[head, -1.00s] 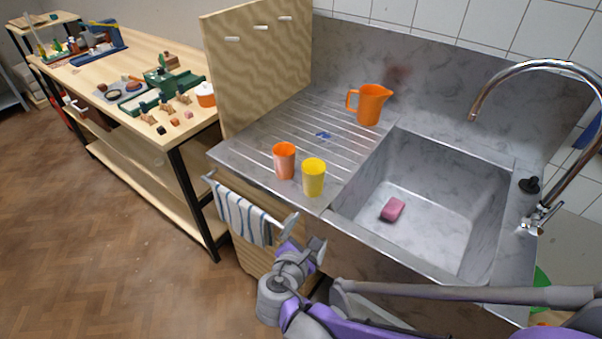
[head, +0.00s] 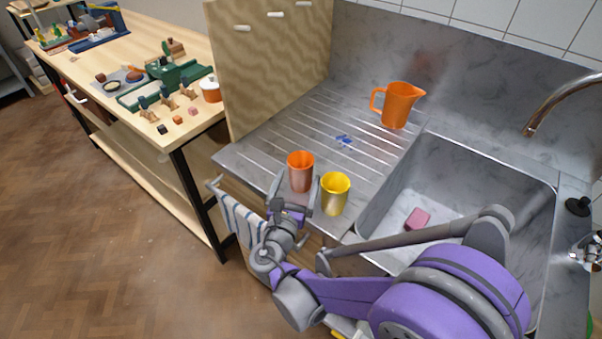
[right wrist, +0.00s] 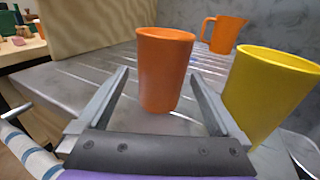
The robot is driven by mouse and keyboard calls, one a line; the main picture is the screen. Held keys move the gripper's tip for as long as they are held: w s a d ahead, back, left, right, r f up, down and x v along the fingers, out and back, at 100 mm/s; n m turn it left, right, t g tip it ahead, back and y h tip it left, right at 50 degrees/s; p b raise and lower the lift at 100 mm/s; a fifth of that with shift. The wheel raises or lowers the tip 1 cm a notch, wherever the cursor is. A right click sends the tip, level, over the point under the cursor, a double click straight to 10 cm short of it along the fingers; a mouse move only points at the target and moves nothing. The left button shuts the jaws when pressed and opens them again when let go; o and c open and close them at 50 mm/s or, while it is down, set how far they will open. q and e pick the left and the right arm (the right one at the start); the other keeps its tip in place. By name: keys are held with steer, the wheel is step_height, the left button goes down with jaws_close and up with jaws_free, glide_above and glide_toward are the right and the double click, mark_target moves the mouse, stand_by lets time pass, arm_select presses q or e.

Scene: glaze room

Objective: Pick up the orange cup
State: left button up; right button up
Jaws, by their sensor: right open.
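The orange cup (head: 300,172) stands upright near the front edge of the ribbed metal drainboard. It also shows in the right wrist view (right wrist: 164,72), centred between the finger lines. My right gripper (head: 294,189) is open, with its two fingers pointing at the cup from the front. In the right wrist view my right gripper's fingers (right wrist: 160,95) spread to either side of the cup's lower part; I cannot tell whether they touch it. A yellow cup (head: 335,194) stands close on the right, and it rises beside the right finger in the right wrist view (right wrist: 266,95). My left gripper is not in view.
An orange jug (head: 397,105) stands at the back of the drainboard (head: 262,143). The sink (head: 455,165) holds a pink sponge (head: 417,218). A wooden panel (head: 268,70) borders the left side. A striped towel (head: 240,220) hangs in front.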

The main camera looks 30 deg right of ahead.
mark_target(303, 166)
steer(key=x, duration=0.5)
steer(key=shift+w+d, duration=0.2)
steer(key=shift+d, duration=0.15)
steer(key=c, duration=1.4)
steer(key=shift+r, duration=0.1)
